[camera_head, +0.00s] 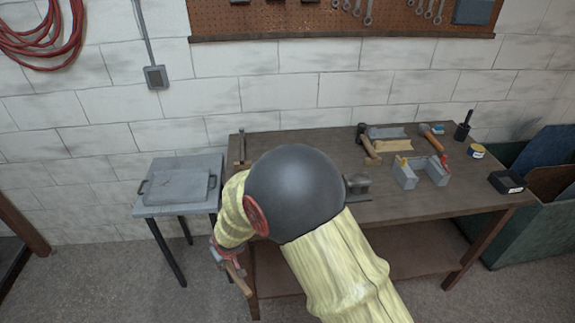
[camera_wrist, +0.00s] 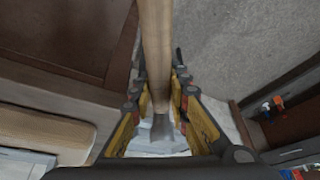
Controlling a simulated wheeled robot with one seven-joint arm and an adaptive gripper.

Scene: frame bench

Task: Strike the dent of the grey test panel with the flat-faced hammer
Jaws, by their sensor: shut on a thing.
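My gripper (camera_head: 222,254) is left of the bench's front left corner, low beside it. It is shut on a wooden-handled tool (camera_head: 238,278), which looks like a hammer and hangs tilted downward. In the wrist view the pale wooden handle (camera_wrist: 154,45) runs from the top edge down between my fingers (camera_wrist: 160,112), with a grey part at its near end. The striking face cannot be made out. A grey panel (camera_head: 178,188) with a bar at each side lies on a small grey stand at the left. No dent can be made out clearly.
The wooden bench (camera_head: 300,137) holds another hammer (camera_head: 368,146), an orange-tipped handled tool (camera_head: 432,138), a grey bracket block (camera_head: 405,174) and a black box (camera_head: 507,182). My arm hides its left middle. A green bin (camera_head: 545,225) stands right. Floor is clear before the stand.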

